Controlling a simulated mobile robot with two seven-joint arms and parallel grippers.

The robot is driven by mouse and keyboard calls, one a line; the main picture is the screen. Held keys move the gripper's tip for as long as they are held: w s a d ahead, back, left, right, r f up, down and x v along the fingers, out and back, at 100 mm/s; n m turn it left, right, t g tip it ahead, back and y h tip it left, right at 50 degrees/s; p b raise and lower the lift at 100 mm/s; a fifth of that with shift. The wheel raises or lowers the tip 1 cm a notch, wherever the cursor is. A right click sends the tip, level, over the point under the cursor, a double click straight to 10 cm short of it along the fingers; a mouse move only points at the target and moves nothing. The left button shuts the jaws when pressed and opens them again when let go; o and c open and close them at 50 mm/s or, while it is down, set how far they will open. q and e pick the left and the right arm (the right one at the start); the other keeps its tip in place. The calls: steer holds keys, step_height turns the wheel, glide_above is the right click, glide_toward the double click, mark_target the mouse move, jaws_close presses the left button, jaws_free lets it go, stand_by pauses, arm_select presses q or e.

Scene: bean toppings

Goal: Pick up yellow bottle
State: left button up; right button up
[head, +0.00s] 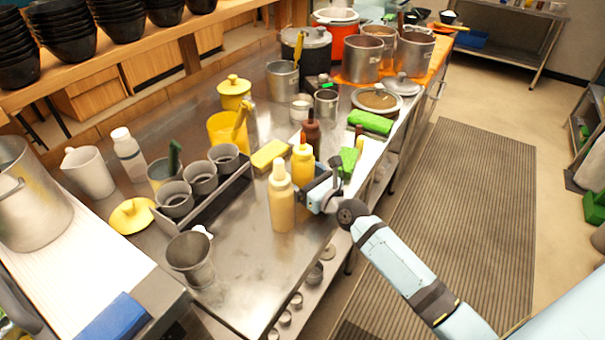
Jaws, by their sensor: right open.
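The yellow squeeze bottle (303,162) stands upright near the front edge of the steel counter, with a pointed yellow cap. Its lower part is partly hidden by my right gripper. My right gripper (305,186) is open and reaches in from the right, with its fingers at the lower part of the yellow bottle. I cannot tell whether they touch it. A tan bottle (281,203) stands just in front and left of the gripper. My left gripper is not in view.
A brown bottle (311,132) stands close behind the yellow one. A yellow sponge (269,154) lies to the left, and a green sponge (370,122) lies behind. A rack of grey cups (211,201) and a metal cup (190,260) stand at left. The front counter (255,285) is clear.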

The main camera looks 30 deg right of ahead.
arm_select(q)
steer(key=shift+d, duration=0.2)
arm_select(e)
steer(key=shift+w, duration=0.1)
steer(key=c, duration=0.8)
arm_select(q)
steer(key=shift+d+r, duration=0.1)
arm_select(e)
steer(key=shift+r, duration=0.15)
step_height(320, 180, up, 19)
steer(key=p, duration=0.4)
steer(key=shift+p, duration=0.4)
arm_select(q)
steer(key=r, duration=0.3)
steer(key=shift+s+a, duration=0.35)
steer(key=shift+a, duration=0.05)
arm_select(e)
steer(key=shift+r, duration=0.4)
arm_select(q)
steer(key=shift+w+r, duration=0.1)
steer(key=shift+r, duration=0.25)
arm_select(e)
steer(key=shift+o, duration=0.6)
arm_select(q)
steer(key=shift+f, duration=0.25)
